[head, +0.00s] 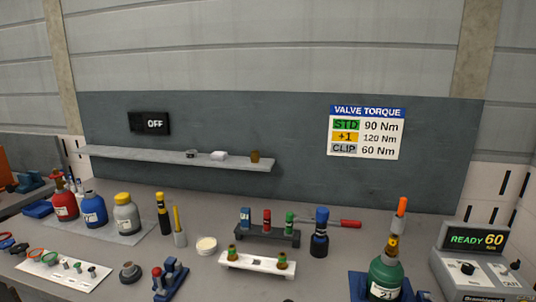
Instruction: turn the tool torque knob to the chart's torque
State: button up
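The torque chart (366,132) hangs on the grey back panel. It reads VALVE TORQUE: STD 90 Nm, +1 120 Nm, CLIP 60 Nm. The torque tool's control box (447,276) stands at the right edge of the bench. Its lit display (477,240) reads READY 60. A small dark knob (467,268) sits on the front panel below the display. Small panel markings are too small to read. A second dark part (515,265) sticks out at the box's right side. My gripper is not in view.
Small racks (258,262), bottles (93,210) and tools cover the bench further left. A shelf (180,157) and a sign reading OFF (150,123) are behind.

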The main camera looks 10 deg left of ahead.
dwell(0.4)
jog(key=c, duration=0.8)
